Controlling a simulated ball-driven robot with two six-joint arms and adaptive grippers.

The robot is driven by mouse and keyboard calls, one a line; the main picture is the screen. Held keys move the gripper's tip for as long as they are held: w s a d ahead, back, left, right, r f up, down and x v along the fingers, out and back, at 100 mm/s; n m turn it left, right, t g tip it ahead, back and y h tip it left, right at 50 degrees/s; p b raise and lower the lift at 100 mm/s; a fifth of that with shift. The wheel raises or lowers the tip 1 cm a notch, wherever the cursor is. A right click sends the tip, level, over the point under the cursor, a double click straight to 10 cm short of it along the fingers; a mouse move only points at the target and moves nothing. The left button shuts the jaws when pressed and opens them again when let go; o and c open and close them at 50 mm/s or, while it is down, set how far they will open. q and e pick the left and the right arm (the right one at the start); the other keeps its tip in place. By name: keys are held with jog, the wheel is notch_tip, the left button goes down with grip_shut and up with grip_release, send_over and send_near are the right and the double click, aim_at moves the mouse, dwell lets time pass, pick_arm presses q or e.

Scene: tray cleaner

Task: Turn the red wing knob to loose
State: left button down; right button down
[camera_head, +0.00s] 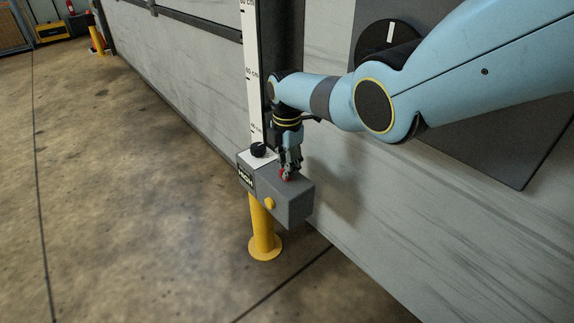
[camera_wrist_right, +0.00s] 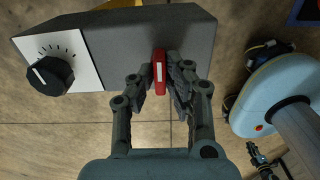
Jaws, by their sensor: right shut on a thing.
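The red wing knob (camera_wrist_right: 159,72) sits on the grey box and shows as a narrow red wing with a pale stripe in the right wrist view. In the head view only a bit of the red knob (camera_head: 287,176) shows under my right gripper (camera_head: 288,172). My right gripper (camera_wrist_right: 160,88) is shut on the knob, one finger on each side of it. The grey box (camera_head: 292,203) stands on a yellow post. My left gripper is not in the head view.
A black dial (camera_head: 258,150) on a white plate sits on the box beside the knob. A tall ruler (camera_head: 251,70) stands behind, along the grey wall (camera_head: 190,70).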

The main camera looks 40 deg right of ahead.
jog(key=shift+n, duration=0.3)
jog(key=c, duration=1.4)
grip_release()
jog(key=shift+o, duration=0.2)
notch_tip(320, 180, up, 12)
